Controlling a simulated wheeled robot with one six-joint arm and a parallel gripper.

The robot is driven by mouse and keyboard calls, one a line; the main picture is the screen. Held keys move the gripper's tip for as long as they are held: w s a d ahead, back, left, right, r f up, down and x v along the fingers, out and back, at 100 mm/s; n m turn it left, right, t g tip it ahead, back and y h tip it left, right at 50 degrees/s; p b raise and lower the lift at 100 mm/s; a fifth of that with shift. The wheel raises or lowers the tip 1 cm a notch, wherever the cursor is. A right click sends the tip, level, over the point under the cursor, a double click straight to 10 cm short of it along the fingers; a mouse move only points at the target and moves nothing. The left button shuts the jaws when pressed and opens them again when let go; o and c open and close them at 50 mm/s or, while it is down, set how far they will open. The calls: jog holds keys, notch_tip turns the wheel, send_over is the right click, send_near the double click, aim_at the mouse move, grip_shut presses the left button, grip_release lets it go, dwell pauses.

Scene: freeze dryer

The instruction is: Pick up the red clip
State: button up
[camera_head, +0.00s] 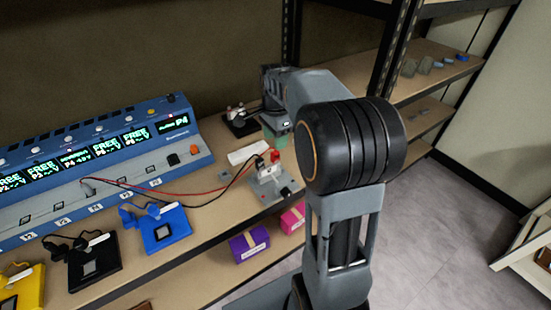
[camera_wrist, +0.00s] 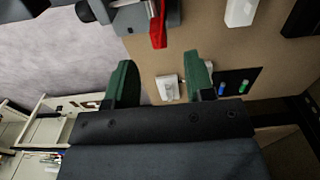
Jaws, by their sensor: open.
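The red clip (camera_wrist: 158,24) shows at the top of the wrist view, beside a grey stand (camera_wrist: 130,16). In the head view, a small red piece (camera_head: 275,156), which looks like the clip, is at the top of the grey stand (camera_head: 268,180) on the bench. My gripper (camera_wrist: 160,82) has two green fingers spread apart, with nothing held between them. The clip is outside the fingers, beyond their tips in the picture. In the head view my gripper (camera_head: 275,138) is just behind the red piece, partly hidden by my arm.
A blue instrument panel (camera_head: 110,150) with lit displays runs along the left of the bench. Red and black cables lead to the stand. Blue (camera_head: 163,228) and black (camera_head: 92,262) pads line the front. A black plate (camera_wrist: 238,82) with small knobs lies near my gripper.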

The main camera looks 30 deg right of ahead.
aim_at(275, 152)
jog(key=shift+f+b, duration=0.4)
jog(key=shift+f, duration=3.2)
grip_shut()
jog(key=shift+r, duration=0.1)
